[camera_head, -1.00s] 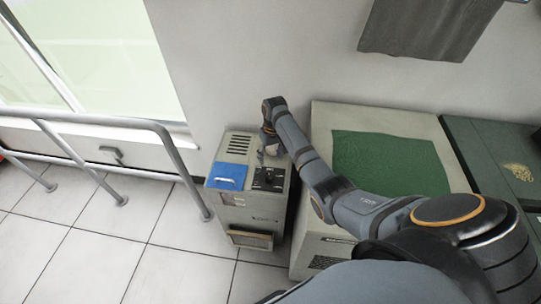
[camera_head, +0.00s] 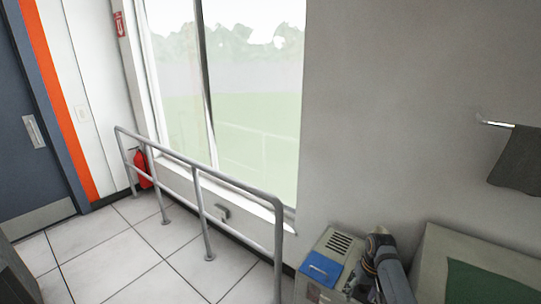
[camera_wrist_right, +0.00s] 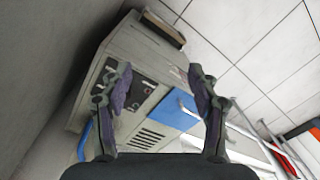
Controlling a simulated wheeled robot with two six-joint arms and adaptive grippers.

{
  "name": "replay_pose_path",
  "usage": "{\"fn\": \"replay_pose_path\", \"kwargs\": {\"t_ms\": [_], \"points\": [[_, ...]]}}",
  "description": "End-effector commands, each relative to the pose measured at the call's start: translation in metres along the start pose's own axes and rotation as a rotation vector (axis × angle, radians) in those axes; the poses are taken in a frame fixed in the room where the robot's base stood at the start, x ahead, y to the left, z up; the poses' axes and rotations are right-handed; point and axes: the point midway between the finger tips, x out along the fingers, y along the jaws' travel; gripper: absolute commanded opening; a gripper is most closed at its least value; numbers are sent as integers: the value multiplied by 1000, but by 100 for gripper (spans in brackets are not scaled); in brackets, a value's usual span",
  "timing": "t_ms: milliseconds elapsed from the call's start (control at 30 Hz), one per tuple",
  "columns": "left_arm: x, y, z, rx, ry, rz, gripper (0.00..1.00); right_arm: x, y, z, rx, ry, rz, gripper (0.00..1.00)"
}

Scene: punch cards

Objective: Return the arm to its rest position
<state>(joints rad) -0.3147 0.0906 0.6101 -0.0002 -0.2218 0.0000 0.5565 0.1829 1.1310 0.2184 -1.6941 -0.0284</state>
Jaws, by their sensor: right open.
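My right arm shows at the bottom right of the head view, with its wrist over the right side of a small grey machine (camera_head: 338,243). My right gripper (camera_wrist_right: 158,78) is open and empty in the right wrist view, its two fingers spread above the machine. The machine also fills the middle of that view (camera_wrist_right: 150,52). It has a blue panel (camera_head: 321,268), a vent grille and a dark panel with small controls. I cannot tell the exact gap between fingers and machine. My left gripper is in neither view.
A pale cabinet with a green top (camera_head: 480,284) stands right of the machine, close to my arm. A metal railing (camera_head: 205,170) runs before the window at left. A dark cloth (camera_head: 518,160) hangs on the wall. Tiled floor (camera_head: 130,255) lies open at left.

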Motion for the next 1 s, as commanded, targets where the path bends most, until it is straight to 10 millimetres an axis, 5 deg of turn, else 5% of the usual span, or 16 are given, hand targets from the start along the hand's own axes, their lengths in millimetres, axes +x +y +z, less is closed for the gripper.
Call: {"fn": "replay_pose_path", "kwargs": {"t_ms": [300,600,1000], "points": [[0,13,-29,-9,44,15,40,21,-4,37,-32,43,40,61],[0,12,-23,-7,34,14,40,33,-14,103,-78,119,89,61],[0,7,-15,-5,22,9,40,1,-31,206,-123,240,129,61]]}}
